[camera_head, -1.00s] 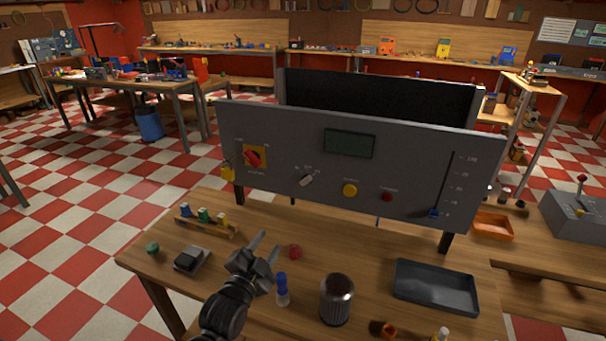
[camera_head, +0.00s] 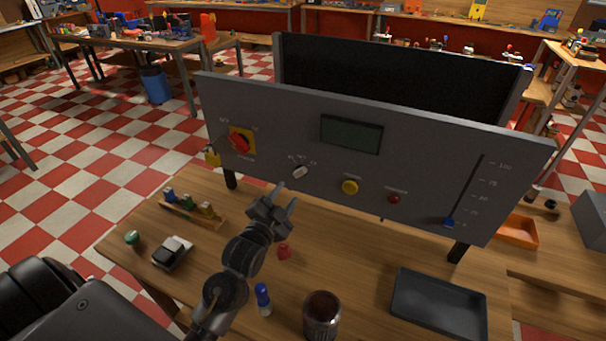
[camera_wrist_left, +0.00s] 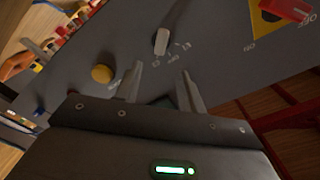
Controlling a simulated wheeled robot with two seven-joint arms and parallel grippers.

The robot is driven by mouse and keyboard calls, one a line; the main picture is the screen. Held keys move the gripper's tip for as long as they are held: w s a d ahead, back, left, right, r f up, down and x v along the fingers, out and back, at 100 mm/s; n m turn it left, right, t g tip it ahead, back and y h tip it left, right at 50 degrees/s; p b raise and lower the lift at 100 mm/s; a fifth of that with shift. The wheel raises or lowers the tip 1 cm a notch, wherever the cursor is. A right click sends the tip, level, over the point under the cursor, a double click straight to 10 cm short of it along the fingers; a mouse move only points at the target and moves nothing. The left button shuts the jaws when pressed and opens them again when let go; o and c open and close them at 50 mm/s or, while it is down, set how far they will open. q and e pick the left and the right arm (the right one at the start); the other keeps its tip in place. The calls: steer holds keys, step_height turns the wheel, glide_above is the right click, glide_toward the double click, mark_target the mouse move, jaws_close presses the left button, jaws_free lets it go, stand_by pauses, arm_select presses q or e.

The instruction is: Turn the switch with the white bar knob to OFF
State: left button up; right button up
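The white bar knob (camera_head: 300,172) sits on the lower part of the grey panel (camera_head: 260,112), between a red rotary switch on a yellow plate and a yellow button. In the left wrist view the white knob (camera_wrist_left: 161,41) stands beyond the fingertips, near the gap between them, with small labels beside it that are too small to read. My left gripper (camera_head: 286,194) is open and empty, just below and in front of the knob, apart from it. Its two fingers (camera_wrist_left: 158,78) show spread in the wrist view. My right gripper is not in view.
The panel also carries a red switch (camera_head: 240,142), a yellow button (camera_head: 350,187), a red button (camera_head: 394,199) and a blue-knobbed slider (camera_head: 449,222). On the table stand a dark canister (camera_head: 321,315), a blue-capped bottle (camera_head: 263,298) and a black tray (camera_head: 438,306).

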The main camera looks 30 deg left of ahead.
mark_target(301, 173)
arm_select(q)
steer(key=w, duration=0.2)
steer(key=w+p, duration=0.1)
steer(key=w, duration=0.2)
steer(key=w+p, duration=0.1)
steer(key=w, duration=0.2)
steer(key=shift+a, duration=0.25)
steer(key=shift+w, duration=0.5)
steer(key=shift+w+a, duration=0.1)
jaws_close()
steer(key=shift+p, duration=0.3)
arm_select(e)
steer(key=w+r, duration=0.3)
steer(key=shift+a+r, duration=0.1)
